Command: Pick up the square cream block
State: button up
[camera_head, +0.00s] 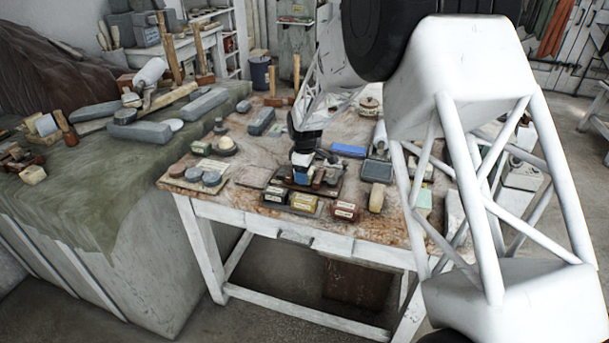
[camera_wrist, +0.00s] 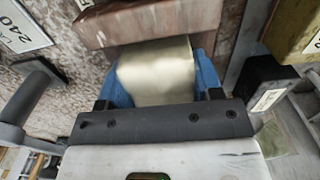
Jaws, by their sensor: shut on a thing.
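The square cream block (camera_wrist: 156,82) shows in the wrist view between the blue pads of my gripper (camera_wrist: 158,70). My gripper is shut on it. The block's far edge meets or lies just under a reddish-brown block (camera_wrist: 150,20); I cannot tell whether they touch. In the head view my gripper (camera_head: 302,172) is low over the worktable (camera_head: 240,190), among small blocks on a dark tray. The cream block cannot be made out there, and I cannot tell whether it is off the tray.
Dark, yellow (camera_head: 304,203) and red (camera_head: 345,211) labelled blocks stand along the table's front edge. Brown pieces (camera_head: 326,175) crowd the gripper's right. Round grey discs (camera_head: 211,178) lie at left. A blue block (camera_head: 348,150) lies behind. A label reading 240 (camera_wrist: 20,25) shows in the wrist view.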

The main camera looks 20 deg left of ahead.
jog(key=shift+r, duration=0.1)
jog(key=shift+r, duration=0.8)
notch_tip(320, 180, up, 2)
jog(key=shift+s, duration=0.1)
jog(key=s+d, duration=0.2)
jog(key=s, duration=0.2)
jog(key=s+d+r, duration=0.1)
jog(key=s+d, duration=0.2)
jog(key=s, duration=0.2)
jog(key=s+d, duration=0.3)
jog(key=s, duration=0.1)
jog(key=shift+s+r, duration=0.15)
jog(key=shift+s, duration=0.15)
jog(key=w+a+r, duration=0.1)
jog(key=w+a, duration=0.4)
jog(key=a, duration=0.7)
jog(key=w+a+r, duration=0.1)
jog(key=w+a, duration=0.4)
jog(key=a, duration=0.7)
jog(key=shift+w+a, duration=0.25)
jog(key=shift+w, duration=0.15)
jog(key=shift+f, duration=0.1)
